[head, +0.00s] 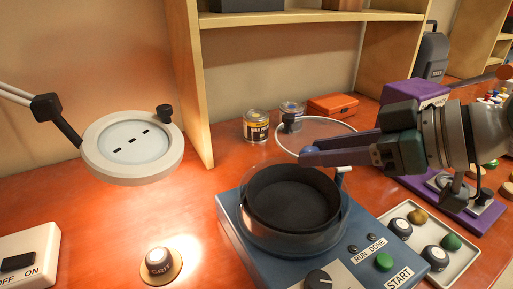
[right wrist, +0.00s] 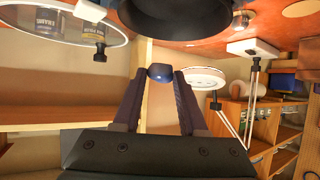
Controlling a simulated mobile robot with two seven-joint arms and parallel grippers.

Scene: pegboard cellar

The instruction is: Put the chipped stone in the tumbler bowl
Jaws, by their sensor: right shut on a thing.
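My right gripper (head: 312,156) comes in from the right and is shut on a small, smooth blue stone (head: 306,151). The stone also shows between the fingertips in the right wrist view (right wrist: 160,72). I cannot make out a chip on it. The tumbler bowl (head: 256,219) is round and dark, set in the blue machine, and looks empty. The stone is held above the bowl's far rim, apart from it. The dark bowl also shows at the top of the right wrist view (right wrist: 175,18). My left gripper is not in view.
The clear round lid (head: 343,123) stands raised behind the bowl, close to my right gripper. A white tray (head: 465,258) with several round pieces lies right of the machine. A magnifier lamp (head: 94,163) hangs at left. Cans (head: 256,126) and an orange box (head: 333,105) stand behind.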

